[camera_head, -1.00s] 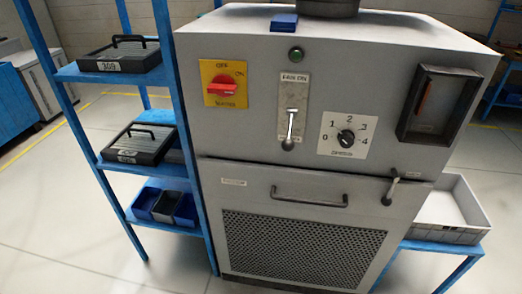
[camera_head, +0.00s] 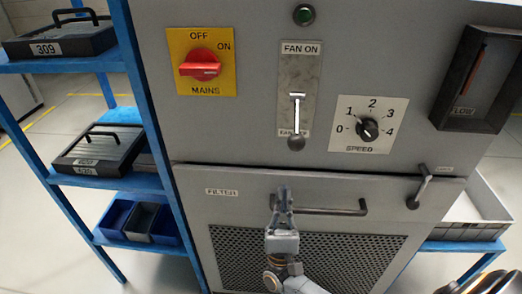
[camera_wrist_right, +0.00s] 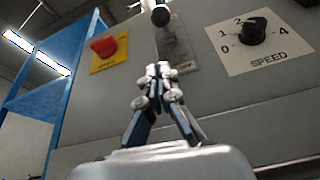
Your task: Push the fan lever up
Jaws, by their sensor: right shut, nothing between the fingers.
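The fan lever (camera_head: 297,120) hangs from its slot plate (camera_head: 299,72), its dark round knob at the lower end, by the lower label. The upper label reads FAN ON. My right gripper (camera_head: 284,193) is shut and empty, pointing up below the knob, in front of the filter door handle's left end. In the right wrist view the closed fingertips (camera_wrist_right: 158,70) lie below the lever knob (camera_wrist_right: 161,16), with a visible gap between them. My left gripper is not in view.
A red mains switch (camera_head: 202,66) is left of the lever and a speed dial (camera_head: 367,129) is right of it. The door handle (camera_head: 330,210) and a small latch (camera_head: 419,188) stick out below. A blue shelf rack (camera_head: 145,100) stands at left.

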